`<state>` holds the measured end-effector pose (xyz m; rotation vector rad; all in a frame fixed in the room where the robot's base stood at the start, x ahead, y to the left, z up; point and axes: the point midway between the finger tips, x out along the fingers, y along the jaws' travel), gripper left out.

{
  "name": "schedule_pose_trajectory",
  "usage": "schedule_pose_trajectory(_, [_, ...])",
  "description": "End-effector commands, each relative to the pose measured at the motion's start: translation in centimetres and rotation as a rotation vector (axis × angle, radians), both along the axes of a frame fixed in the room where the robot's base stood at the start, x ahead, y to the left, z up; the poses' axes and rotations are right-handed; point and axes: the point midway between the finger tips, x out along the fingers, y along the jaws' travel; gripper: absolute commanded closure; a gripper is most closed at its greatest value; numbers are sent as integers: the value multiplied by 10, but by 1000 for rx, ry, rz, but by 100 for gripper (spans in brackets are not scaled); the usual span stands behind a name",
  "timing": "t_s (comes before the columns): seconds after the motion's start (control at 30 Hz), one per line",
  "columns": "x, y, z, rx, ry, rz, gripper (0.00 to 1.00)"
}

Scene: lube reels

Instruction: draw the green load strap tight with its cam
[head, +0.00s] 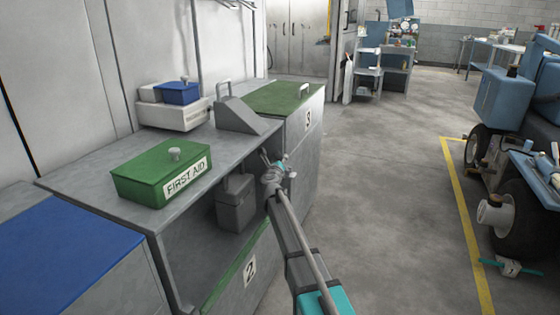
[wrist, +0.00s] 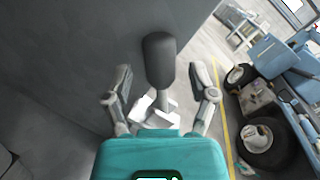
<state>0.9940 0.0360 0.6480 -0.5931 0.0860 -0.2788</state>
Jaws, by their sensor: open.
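I cannot make out a green load strap or its cam in either view. My gripper (head: 274,167) is at the end of the arm, beside the grey workbench's right end. In the wrist view my gripper (wrist: 163,88) is open, its two fingers spread wide. A dark grey rounded knob on a thin stem (wrist: 159,60) shows between the fingers, above a white piece (wrist: 155,108). I cannot tell what the knob belongs to or whether the fingers touch it; a gap shows on both sides.
A green FIRST AID box (head: 161,173) and a white box with a blue top (head: 172,115) stand on the workbench (head: 85,185). A green-lidded bin (head: 283,97) stands behind my gripper. A blue vehicle (head: 505,97) is at right beyond a yellow line (head: 462,215). The grey floor between is clear.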

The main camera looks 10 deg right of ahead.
Motion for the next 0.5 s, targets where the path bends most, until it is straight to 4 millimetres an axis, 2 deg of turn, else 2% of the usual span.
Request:
schedule_pose_trajectory(0.13, [7,-2,0,0,0,0,27])
schedule_pose_trajectory(0.43, [7,-3,0,0,0,-1,27])
schedule_pose_trajectory(0.47, [7,-3,0,0,0,-1,28])
schedule_pose_trajectory(0.5, [7,-3,0,0,0,-1,36])
